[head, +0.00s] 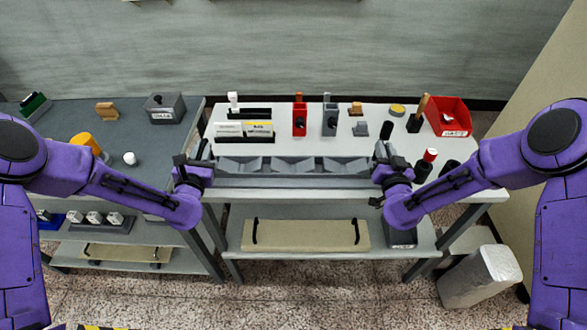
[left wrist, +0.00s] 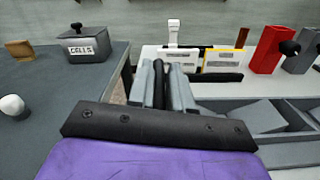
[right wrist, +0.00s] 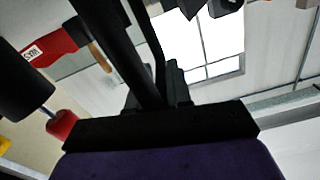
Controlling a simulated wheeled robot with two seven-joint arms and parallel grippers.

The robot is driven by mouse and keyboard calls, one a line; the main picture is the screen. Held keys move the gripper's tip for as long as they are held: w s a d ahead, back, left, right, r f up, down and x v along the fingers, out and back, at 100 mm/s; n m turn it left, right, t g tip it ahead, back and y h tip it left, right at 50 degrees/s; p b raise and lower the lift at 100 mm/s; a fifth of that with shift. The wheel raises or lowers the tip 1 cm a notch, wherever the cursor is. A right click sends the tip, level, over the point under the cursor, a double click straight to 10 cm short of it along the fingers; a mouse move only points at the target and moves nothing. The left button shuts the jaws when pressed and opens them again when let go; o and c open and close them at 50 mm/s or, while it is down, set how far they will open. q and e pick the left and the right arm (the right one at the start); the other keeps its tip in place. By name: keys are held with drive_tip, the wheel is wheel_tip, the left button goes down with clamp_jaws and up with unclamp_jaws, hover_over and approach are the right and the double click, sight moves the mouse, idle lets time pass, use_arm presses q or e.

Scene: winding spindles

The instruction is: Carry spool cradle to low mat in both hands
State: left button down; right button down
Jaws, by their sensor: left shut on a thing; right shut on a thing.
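The spool cradle (head: 292,182) is a long grey tray with several slanted compartments, at the front edge of the white table in the head view. It looks level, and I cannot tell whether it touches the table. My left gripper (head: 196,166) is shut on its left end, and the cradle also shows in the left wrist view (left wrist: 285,148). My right gripper (head: 384,160) is shut on its right end. A beige mat (head: 305,235) with two black strips lies on the lower shelf, below the cradle.
The white table (head: 285,118) holds card holders, a red block (head: 299,120), a grey block (head: 330,122) and a red bin (head: 446,115). Dark cylinders stand near my right gripper. A grey table (head: 135,180) adjoins at left. A white bin (head: 480,275) stands on the floor.

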use_arm(q)
drive_tip(key=shift+r, duration=0.15)
use_arm(e)
drive_tip(key=shift+r, duration=0.15)
